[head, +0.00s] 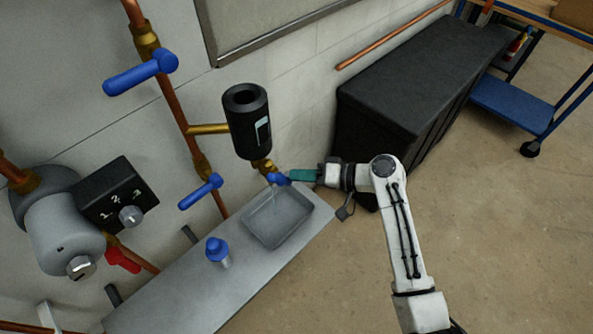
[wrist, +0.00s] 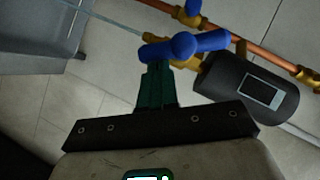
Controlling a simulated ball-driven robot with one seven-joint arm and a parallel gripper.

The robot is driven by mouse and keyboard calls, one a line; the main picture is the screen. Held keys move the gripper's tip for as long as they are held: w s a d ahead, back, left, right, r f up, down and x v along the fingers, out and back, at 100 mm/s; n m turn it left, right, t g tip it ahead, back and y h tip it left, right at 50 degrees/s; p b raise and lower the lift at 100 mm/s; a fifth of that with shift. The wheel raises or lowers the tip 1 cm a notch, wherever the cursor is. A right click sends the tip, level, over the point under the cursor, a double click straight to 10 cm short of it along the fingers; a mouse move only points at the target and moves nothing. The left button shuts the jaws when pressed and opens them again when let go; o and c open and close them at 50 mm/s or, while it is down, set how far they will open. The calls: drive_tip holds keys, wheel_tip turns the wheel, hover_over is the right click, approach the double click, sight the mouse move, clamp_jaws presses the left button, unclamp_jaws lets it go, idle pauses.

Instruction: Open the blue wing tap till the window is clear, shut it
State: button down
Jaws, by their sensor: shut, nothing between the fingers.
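The blue wing tap (head: 277,179) sits on a brass outlet under a black cylinder (head: 246,122). It also shows in the wrist view (wrist: 180,47), just beyond my fingertips. A faint pale streak below the tap, over the grey tray (head: 309,208), may be liquid.
A blue lever handle (head: 140,73) and a smaller blue handle (head: 201,191) are on the copper pipe to the left. A black cabinet (head: 400,85) stands behind my gripper.

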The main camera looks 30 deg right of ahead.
drive_tip(key=shift+a+f+m+y+b, duration=0.15)
drive_tip(key=shift+f+m+y+b, duration=0.2)
drive_tip(key=shift+f+m+y, duration=0.2)
drive_tip(key=shift+f, duration=0.1)
idle(0.4)
